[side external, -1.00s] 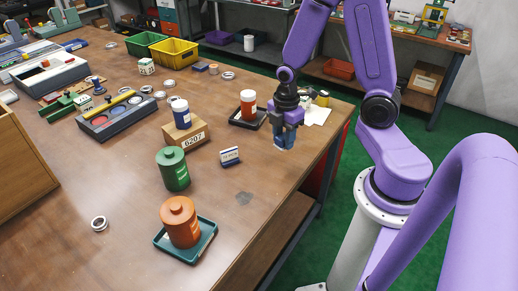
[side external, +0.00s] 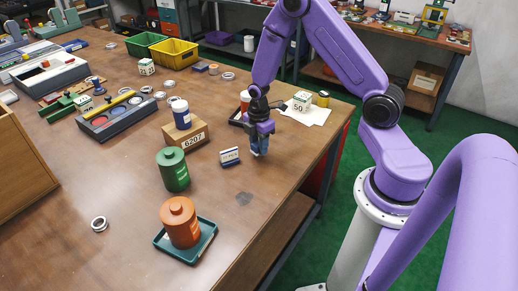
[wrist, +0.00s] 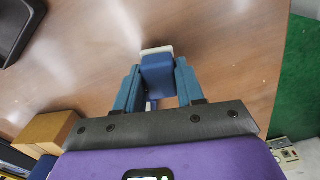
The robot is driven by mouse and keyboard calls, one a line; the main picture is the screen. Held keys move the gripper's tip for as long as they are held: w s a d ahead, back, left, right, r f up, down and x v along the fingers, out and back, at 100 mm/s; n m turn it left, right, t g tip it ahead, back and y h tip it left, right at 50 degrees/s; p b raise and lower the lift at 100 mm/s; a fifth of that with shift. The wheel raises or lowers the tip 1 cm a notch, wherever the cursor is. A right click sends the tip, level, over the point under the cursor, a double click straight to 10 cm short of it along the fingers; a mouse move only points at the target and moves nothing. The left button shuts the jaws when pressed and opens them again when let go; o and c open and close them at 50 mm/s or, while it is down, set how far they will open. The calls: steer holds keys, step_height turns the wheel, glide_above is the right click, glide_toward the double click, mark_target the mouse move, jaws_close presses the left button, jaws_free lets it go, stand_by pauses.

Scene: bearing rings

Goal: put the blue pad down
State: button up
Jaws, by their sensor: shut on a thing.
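My gripper (side external: 259,146) is low over the right part of the workbench, to the right of a small blue-and-white box (side external: 229,155). The wrist view shows my gripper (wrist: 157,85) with its two teal fingers shut on the blue pad (wrist: 158,76), which has a pale far edge. In the side view the pad is mostly hidden by the fingers. I cannot tell whether its underside touches the wooden top (side external: 215,205).
The 6207 box (side external: 190,137) carries a blue-and-white bottle (side external: 181,114). A green canister (side external: 173,169) and an orange canister (side external: 181,222) on a teal tray (side external: 206,246) stand nearer.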

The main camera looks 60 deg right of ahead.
steer(key=shift+s+f, duration=0.1)
steer(key=shift+f, duration=0.95)
steer(key=shift+f, duration=0.25)
steer(key=o, duration=1)
steer(key=shift+o, duration=0.2)
step_height(320, 180, up, 17)
steer(key=s+a+r+m, duration=0.1)
steer(key=s+a+r, duration=0.2)
steer(key=s+a, duration=0.4)
steer(key=s+a+r+m, duration=0.1)
steer(key=s+a+r, duration=0.2)
steer(key=s+a, duration=0.4)
steer(key=s, duration=0.4)
steer(key=shift+s+a+r, duration=0.15)
steer(key=shift+a+r, duration=0.05)
steer(key=shift+a, duration=0.1)
steer(key=shift+o, duration=1.2)
steer(key=s, duration=0.7)
steer(key=shift+r+m, duration=0.3)
steer(key=shift+m, duration=0.1)
